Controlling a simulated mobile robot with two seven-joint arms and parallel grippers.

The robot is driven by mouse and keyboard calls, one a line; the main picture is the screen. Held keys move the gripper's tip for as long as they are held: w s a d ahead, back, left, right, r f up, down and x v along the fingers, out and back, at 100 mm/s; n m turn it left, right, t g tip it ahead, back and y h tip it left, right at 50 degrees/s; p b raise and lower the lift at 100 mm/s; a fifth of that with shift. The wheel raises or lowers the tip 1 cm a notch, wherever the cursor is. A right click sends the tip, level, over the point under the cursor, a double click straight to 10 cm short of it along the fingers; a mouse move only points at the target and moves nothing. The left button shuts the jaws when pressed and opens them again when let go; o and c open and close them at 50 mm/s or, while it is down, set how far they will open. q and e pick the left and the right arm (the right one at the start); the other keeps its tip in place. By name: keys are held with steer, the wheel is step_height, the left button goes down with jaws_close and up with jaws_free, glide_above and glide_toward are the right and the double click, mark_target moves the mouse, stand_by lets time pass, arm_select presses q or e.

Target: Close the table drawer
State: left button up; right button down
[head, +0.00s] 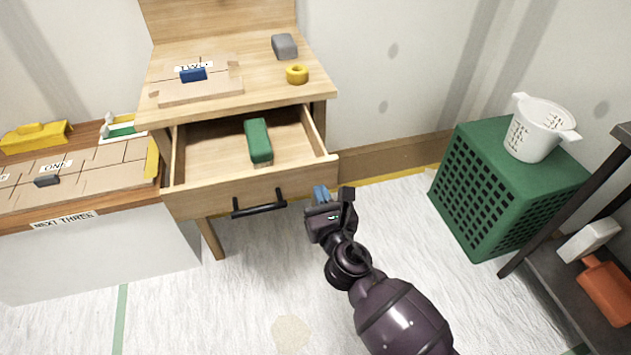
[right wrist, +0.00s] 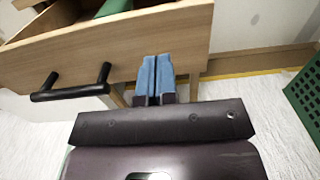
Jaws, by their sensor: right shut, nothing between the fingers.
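The wooden table drawer (head: 190,198) is pulled open under the light wooden table (head: 250,90). A green block-like object (head: 258,141) lies inside it. The drawer front has a black bar handle (head: 259,209); the handle also shows at the left in the right wrist view (right wrist: 70,90). My right gripper (head: 321,193) is shut and empty, just right of the handle, near the right end of the drawer front. In the right wrist view its blue fingertips (right wrist: 156,75) are together in front of the drawer front (right wrist: 120,52); I cannot tell whether they touch it. My left gripper is not in view.
On the tabletop are a yellow tape ring (head: 297,74), a grey block (head: 284,46) and cardboard with a blue piece (head: 194,75). A lower bench (head: 80,205) adjoins left.

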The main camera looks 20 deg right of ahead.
mark_target(313, 174)
steer(key=shift+w+f, duration=0.1)
steer(key=shift+w, duration=1.05)
steer(key=shift+w+b, duration=0.3)
steer(key=shift+w, duration=0.3)
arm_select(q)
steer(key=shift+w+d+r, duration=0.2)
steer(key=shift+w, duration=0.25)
arm_select(e)
steer(key=shift+w, duration=0.25)
